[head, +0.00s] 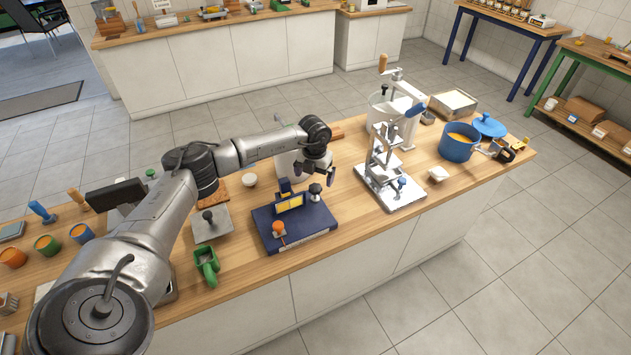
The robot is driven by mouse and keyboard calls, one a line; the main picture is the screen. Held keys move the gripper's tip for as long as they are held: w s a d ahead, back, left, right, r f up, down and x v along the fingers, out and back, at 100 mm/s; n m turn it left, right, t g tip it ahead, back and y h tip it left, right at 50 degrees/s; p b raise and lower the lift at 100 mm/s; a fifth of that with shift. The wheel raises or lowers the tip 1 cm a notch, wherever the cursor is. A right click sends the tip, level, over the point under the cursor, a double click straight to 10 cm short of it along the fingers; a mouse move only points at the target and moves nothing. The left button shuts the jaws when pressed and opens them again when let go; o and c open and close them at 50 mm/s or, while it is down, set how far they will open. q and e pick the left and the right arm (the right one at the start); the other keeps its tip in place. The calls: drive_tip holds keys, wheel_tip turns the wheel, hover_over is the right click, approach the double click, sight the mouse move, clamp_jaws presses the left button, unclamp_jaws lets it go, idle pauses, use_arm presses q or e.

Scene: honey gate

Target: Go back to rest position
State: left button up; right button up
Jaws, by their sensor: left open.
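My left arm comes in from the lower left and reaches over the wooden worktop. My left gripper (317,174) is open, with its two dark fingertips apart and pointing down. It hangs above the worktop, just behind the dark blue device (312,236) with a yellow part and an orange knob. I see nothing between its fingers. A pale container behind it is partly hidden by the gripper and arm. My right gripper does not show.
A metal lever press (390,190) stands right of the gripper, with a white bucket (408,128) behind it. A blue pot (458,146) is farther right. A green-handled scoop (206,262) and a grey plate with a knob (211,222) lie left of the device.

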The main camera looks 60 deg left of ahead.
use_arm(q)
drive_tip(key=shift+s+r+p, duration=0.1)
drive_tip(key=shift+r+p, duration=0.35)
drive_tip(key=shift+r, duration=0.4)
